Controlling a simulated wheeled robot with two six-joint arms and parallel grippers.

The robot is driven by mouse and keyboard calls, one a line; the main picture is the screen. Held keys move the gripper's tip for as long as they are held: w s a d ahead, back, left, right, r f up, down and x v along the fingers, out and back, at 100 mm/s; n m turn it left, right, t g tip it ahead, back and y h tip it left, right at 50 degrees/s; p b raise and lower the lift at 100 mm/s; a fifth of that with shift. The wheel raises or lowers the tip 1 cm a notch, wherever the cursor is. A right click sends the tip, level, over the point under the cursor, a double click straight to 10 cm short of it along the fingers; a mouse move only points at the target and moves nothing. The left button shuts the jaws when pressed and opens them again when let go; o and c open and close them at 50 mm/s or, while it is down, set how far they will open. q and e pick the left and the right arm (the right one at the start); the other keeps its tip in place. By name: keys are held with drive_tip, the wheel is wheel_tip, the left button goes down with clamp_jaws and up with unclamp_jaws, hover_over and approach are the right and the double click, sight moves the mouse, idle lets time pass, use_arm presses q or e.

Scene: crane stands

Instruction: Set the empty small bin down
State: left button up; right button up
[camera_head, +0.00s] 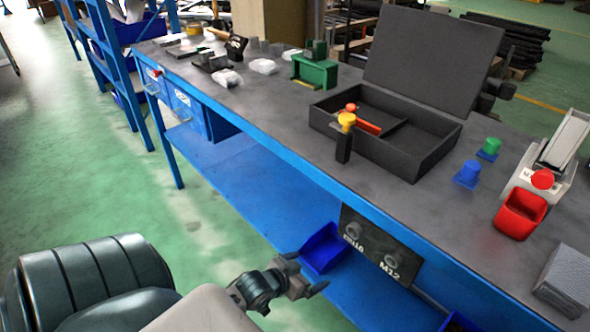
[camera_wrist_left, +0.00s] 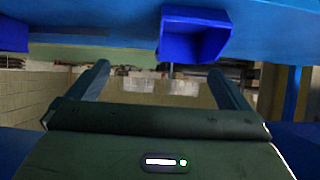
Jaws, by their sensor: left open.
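A small blue bin (camera_head: 322,248) sits on the blue lower shelf of the workbench, near its front edge. It looks empty from the head. A blue bin (camera_wrist_left: 193,36) also shows at the top of the left wrist view, beyond my fingertips and apart from them. My left gripper (camera_head: 305,274) is low in front of the shelf, just below the bin in the head view. In the left wrist view its two fingers (camera_wrist_left: 160,70) are spread wide with nothing between them. My right gripper is not in view.
The grey workbench top (camera_head: 270,105) holds an open black case (camera_head: 400,165), a red bin (camera_head: 520,212), blue and green pegs and a green block (camera_head: 315,70). A dark plate (camera_head: 380,247) with two knobs hangs on the bench front. The lower shelf (camera_head: 215,155) is bare farther left.

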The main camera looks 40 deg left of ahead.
use_arm(q)
drive_tip(key=s+d+r+g, duration=0.2)
drive_tip(key=s+d, duration=0.2)
drive_tip(key=s, duration=0.3)
drive_tip(key=s+d+r+g, duration=0.3)
drive_tip(key=s+d, duration=0.1)
drive_tip(key=s, duration=0.4)
drive_tip(key=shift+d+r, duration=0.2)
drive_tip(key=shift+r, duration=0.1)
